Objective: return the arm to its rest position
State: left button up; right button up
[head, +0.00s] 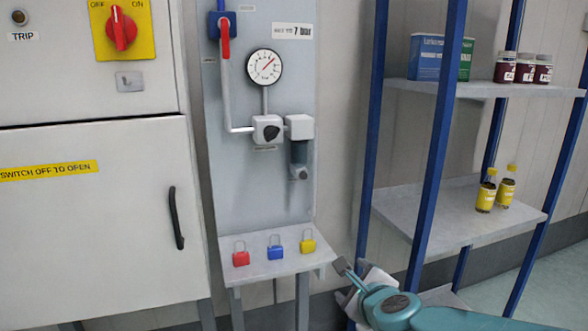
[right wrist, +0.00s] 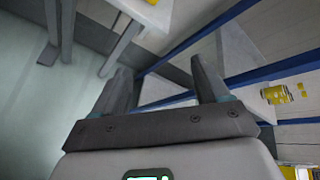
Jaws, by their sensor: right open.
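My right gripper (head: 349,280) reaches in from the bottom right of the head view, in front of the blue-posted rack and just right of the small padlock shelf. Its two fingers stand apart with nothing between them. In the right wrist view the right gripper (right wrist: 162,82) also shows open and empty, with shelf legs and rack posts beyond it. My left gripper is not in view.
A shelf (head: 265,268) holds red (head: 241,258), blue (head: 275,252) and yellow (head: 308,246) padlocks, close left of the gripper. The rack's blue post (head: 437,150) stands close behind my arm. Yellow bottles (head: 487,195) and jars (head: 506,70) stand on the rack.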

jog(key=s+d+f+n+g, duration=0.2)
jog(key=s+f+g, duration=0.15)
jog(key=f, duration=0.75)
jog(key=s+d+f+n+g, duration=0.1)
jog(key=s+f+n+g, duration=0.3)
jog(key=f, duration=0.7)
jog(key=s+d+f+n, duration=0.1)
jog(key=s+d+f, duration=0.1)
jog(key=s+f, duration=0.65)
jog(key=s+a+f+n+g+y, duration=0.1)
jog(key=s+a+f+n+g, duration=0.15)
jog(key=s+f+n, duration=0.4)
jog(key=s+a+f+n+g+y, duration=0.1)
jog(key=s+a+f+n+g, duration=0.15)
jog(key=s+n, duration=0.6)
notch_tip(320, 180, up, 17)
jog(key=p, duration=1.8)
jog(key=shift+s, duration=0.25)
jog(key=shift+a+r, duration=0.1)
